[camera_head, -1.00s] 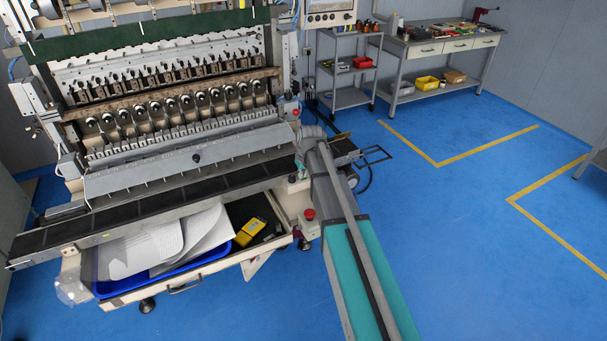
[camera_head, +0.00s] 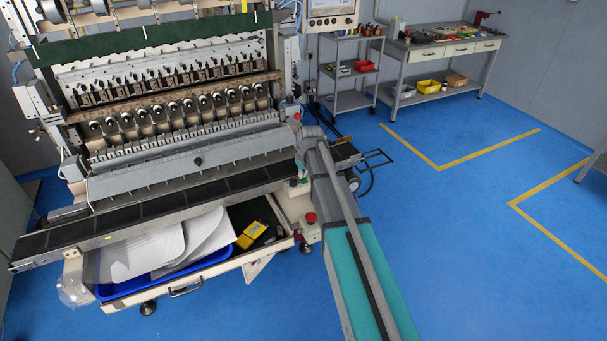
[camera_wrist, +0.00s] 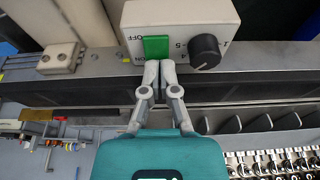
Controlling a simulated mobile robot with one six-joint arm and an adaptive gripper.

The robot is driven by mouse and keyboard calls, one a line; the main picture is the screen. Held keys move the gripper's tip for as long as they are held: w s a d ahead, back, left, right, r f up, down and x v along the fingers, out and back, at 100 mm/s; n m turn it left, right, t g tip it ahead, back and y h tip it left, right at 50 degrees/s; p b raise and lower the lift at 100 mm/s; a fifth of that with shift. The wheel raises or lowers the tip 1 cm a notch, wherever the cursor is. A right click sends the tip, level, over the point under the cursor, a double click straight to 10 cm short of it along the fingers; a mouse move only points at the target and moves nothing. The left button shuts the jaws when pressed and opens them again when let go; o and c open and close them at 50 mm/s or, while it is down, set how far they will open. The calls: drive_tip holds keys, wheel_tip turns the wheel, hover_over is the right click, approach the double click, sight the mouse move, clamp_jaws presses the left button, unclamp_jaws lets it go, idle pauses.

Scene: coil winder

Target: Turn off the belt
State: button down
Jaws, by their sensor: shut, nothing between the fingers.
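In the wrist view, a pale control box (camera_wrist: 190,15) carries a green rocker switch (camera_wrist: 156,47) and a black knob (camera_wrist: 206,50) with number marks. OFF is printed beside the upper left of the switch and ON beside its lower left. My gripper (camera_wrist: 159,66) is shut and empty, with its fingertips at the lower edge of the green switch. I cannot tell whether they touch it or which way the switch is set. The dark belt (camera_head: 150,212) runs along the machine's front in the head view. My gripper is not clearly visible there.
A red mushroom button (camera_head: 310,217) sits below the belt's right end. An open drawer (camera_head: 220,266) holds papers, a blue tray and a yellow item. A small beige box (camera_wrist: 60,58) is left of the control box. Blue floor (camera_head: 470,220) is open to the right.

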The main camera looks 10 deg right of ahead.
sight(304, 181)
drive_tip(key=shift+r, duration=0.15)
drive_tip(key=p+v, duration=0.4)
drive_tip(key=shift+w+r, duration=0.15)
drive_tip(key=s+d+r+p, duration=0.1)
drive_tip(key=s+r+p, duration=0.4)
drive_tip(key=r+p, duration=0.2)
drive_tip(key=shift+s+r+p, duration=0.3)
drive_tip(key=shift+r+p, duration=0.05)
drive_tip(key=shift+p, duration=0.15)
drive_tip(key=shift+d, duration=0.1)
drive_tip(key=s+a+f+m+g+b, duration=0.1)
drive_tip(key=s+a+f+b, duration=0.1)
drive_tip(key=s, duration=0.8)
drive_tip(key=s+a+f+m+g+b, duration=0.1)
drive_tip(key=s+a+f+g+b, duration=0.1)
drive_tip(key=s, duration=0.8)
drive_tip(key=shift+a+f+h, duration=0.3)
drive_tip(key=shift+a+f, duration=0.2)
drive_tip(key=shift+f, duration=0.1)
